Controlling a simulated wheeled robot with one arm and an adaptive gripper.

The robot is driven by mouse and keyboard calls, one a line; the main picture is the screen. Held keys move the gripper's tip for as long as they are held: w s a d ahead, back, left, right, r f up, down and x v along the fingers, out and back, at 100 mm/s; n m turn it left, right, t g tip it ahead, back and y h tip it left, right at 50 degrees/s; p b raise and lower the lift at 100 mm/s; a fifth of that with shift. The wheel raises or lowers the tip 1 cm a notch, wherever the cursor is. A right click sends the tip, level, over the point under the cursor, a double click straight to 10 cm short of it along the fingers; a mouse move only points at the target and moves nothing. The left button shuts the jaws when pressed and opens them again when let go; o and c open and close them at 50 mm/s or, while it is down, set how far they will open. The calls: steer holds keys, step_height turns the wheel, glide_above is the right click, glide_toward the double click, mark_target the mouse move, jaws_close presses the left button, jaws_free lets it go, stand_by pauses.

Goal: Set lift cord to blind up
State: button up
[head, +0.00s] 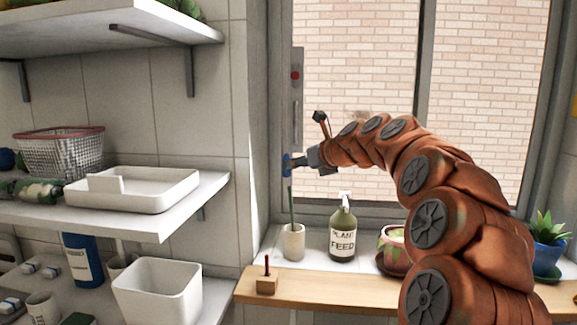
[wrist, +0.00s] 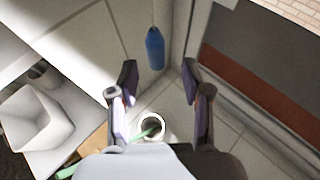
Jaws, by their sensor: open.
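A blue pull (wrist: 155,48), which looks like the end of the lift cord, hangs beside the window corner in the wrist view. It lies beyond my open fingertips, roughly between their lines, with nothing gripped. My gripper (wrist: 160,82) has its two fingers spread wide. In the head view a blue patch (head: 286,164) shows at the tip of my gripper (head: 301,162); I cannot tell whether they touch. The cord itself is barely visible.
A white cup (head: 293,243) with a green stem stands below my gripper. A plant feed bottle (head: 343,232) and a pot (head: 391,262) stand on the sill. Shelves (head: 150,218) with a white tray (head: 133,190) are at left. The window panes show brick outside.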

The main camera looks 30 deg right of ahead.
steer(key=x, duration=0.5)
steer(key=shift+w+a+f+p, duration=0.1)
steer(key=shift+w+a+p, duration=0.25)
jaws_close()
stand_by(0.3)
